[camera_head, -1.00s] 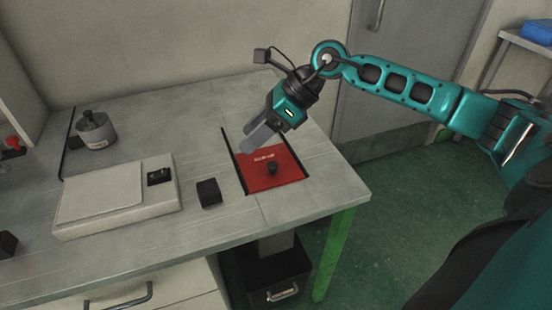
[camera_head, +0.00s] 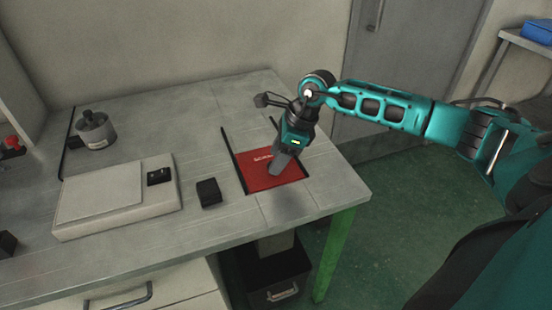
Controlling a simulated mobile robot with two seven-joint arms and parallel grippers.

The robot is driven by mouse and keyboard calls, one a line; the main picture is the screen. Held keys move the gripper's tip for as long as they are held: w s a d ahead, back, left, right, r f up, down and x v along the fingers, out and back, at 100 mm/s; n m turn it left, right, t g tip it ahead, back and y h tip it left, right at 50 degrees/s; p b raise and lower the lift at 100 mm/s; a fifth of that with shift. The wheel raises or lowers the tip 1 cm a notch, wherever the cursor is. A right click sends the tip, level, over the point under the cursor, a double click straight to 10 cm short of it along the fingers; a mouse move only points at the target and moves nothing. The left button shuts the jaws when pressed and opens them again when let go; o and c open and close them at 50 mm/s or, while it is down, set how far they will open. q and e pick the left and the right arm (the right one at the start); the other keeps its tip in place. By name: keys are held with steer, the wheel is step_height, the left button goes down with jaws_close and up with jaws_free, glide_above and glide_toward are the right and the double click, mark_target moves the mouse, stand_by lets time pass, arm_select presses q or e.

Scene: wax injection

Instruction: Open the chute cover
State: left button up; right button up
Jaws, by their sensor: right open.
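The chute cover (camera_head: 256,181) is a red panel with white lettering, lying flat in the table top near its right front corner. Dark rails run along its left and right sides. My right gripper (camera_head: 276,171) points down over the middle of the cover, its grey fingers open. The cover's dark knob is hidden behind the fingers. I cannot tell whether the fingers touch it or stand around it. My left gripper is not in view.
A black block (camera_head: 209,192) stands left of the cover, beside a pale flat box (camera_head: 118,203). A metal pot (camera_head: 95,131) stands at the back left. A dark bin (camera_head: 277,280) is under the table. The table behind the cover is clear.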

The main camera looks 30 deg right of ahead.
steer(key=shift+w+a+f, duration=0.15)
steer(key=shift+a+f, duration=0.1)
steer(key=shift+f, duration=0.4)
steer(key=shift+c, duration=0.4)
jaws_close()
